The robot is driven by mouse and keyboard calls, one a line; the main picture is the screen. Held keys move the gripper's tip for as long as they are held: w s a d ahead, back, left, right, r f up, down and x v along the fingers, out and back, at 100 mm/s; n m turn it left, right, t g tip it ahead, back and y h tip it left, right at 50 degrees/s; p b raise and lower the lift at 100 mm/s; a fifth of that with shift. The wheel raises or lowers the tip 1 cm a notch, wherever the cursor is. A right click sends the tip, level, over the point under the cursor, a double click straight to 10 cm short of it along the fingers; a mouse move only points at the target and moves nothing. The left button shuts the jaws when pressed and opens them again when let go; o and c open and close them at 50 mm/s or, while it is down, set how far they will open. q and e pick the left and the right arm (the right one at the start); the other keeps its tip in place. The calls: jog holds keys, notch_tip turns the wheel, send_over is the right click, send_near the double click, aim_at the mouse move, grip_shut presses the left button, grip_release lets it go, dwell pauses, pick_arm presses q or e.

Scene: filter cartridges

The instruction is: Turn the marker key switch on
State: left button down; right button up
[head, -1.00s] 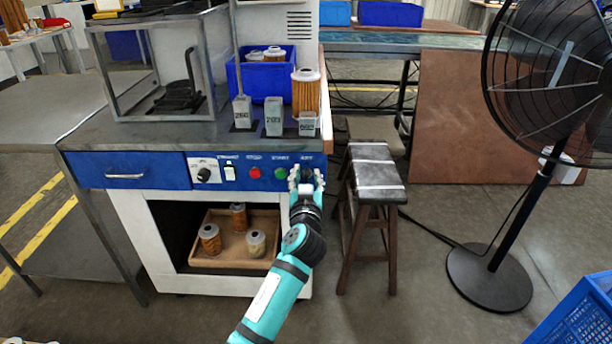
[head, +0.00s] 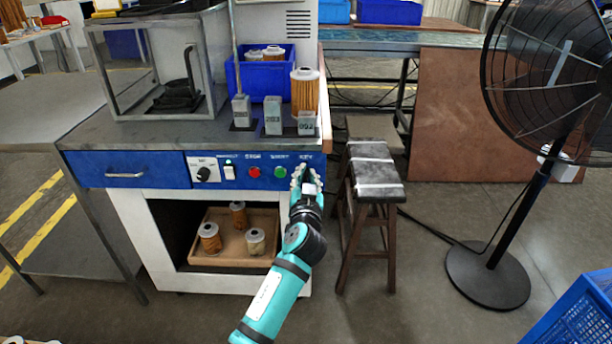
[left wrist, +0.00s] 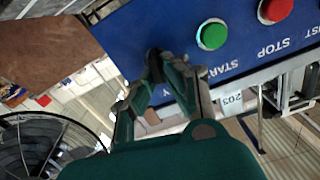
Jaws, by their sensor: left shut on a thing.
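The marker key switch (left wrist: 153,52) is a small dark knob at the end of the blue control panel (left wrist: 180,30), past the green START button (left wrist: 212,35). In the left wrist view it is mostly covered by the fingertips. My left gripper (left wrist: 160,62) is shut on it, fingers pointing at the panel. In the head view my left gripper (head: 306,174) is at the panel's right end, below the KEY label, and hides the switch. The key's angle cannot be told. My right gripper is not in view.
A red STOP button (head: 254,172), a white rocker switch (head: 229,172) and a black knob (head: 203,174) sit left of the green button. Grey numbered blocks (head: 273,116) and a filter cartridge (head: 305,92) stand on the bench above. A stool (head: 374,170) stands close on the right.

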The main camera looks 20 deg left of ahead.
pick_arm(q)
jog(key=shift+m, duration=0.5)
jog(key=shift+w+d+f+m+p, duration=0.15)
jog(key=shift+m+p, duration=0.65)
jog(key=shift+m, duration=1.75)
jog(key=shift+s+d+f+m+p, duration=0.2)
jog(key=shift+m+p, duration=0.6)
jog(key=shift+m, duration=1.7)
jog(key=shift+w+d+f+m+p, duration=0.2)
jog(key=shift+m+p, duration=0.6)
jog(key=shift+m, duration=1.75)
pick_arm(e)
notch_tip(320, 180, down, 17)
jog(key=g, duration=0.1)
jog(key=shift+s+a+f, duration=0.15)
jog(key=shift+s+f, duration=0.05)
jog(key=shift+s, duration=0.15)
pick_arm(q)
jog(key=c, duration=1.4)
grip_release()
jog(key=shift+f, duration=0.1)
